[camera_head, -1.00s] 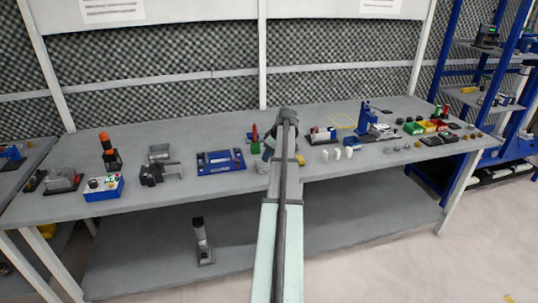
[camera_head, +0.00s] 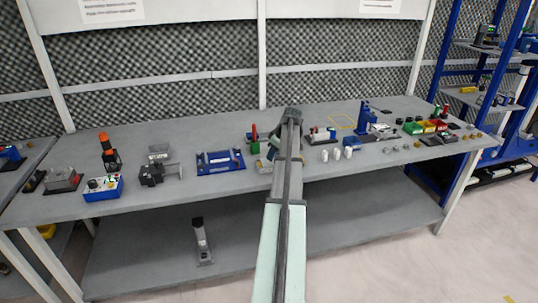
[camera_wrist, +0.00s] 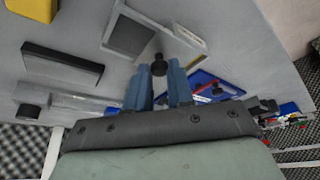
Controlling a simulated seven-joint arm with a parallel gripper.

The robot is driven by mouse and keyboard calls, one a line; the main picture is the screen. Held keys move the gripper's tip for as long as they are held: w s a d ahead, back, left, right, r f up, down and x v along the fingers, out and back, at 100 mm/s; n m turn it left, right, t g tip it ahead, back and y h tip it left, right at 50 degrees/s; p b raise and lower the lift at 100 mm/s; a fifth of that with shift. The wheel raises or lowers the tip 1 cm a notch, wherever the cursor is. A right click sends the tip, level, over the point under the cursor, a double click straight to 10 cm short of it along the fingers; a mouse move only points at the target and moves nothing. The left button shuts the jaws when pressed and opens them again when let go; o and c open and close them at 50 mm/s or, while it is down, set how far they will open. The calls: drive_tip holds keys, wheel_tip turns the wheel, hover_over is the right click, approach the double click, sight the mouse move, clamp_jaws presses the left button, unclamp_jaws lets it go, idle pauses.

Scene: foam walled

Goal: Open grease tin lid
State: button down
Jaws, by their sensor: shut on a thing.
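My gripper (camera_wrist: 158,80) points away from the camera in the wrist view, with its two blue fingers close around a small black knob (camera_wrist: 158,64). The knob stands beside a grey square frame-like box (camera_wrist: 130,36) with a darker middle. I cannot tell whether the knob belongs to the grease tin's lid, and I cannot make out the tin for certain. In the head view my arm hides the fingertips and what they hold.
In the wrist view, a long black block (camera_wrist: 62,62) lies left and a blue tray (camera_wrist: 222,84) lies right. In the head view, a blue fixture (camera_head: 220,161) stands left of my arm and white pieces (camera_head: 336,154) stand right on the grey bench (camera_head: 225,184).

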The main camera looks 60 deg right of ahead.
drive_tip(key=s+d, duration=0.2)
drive_tip(key=shift+s+d, duration=0.3)
drive_tip(key=shift+d, duration=0.05)
drive_tip(key=c, duration=1)
unclamp_jaws()
drive_tip(key=shift+r, duration=0.1)
drive_tip(key=v, duration=1.3)
drive_tip(key=shift+s+r, duration=0.2)
drive_tip(key=shift+r, duration=0.05)
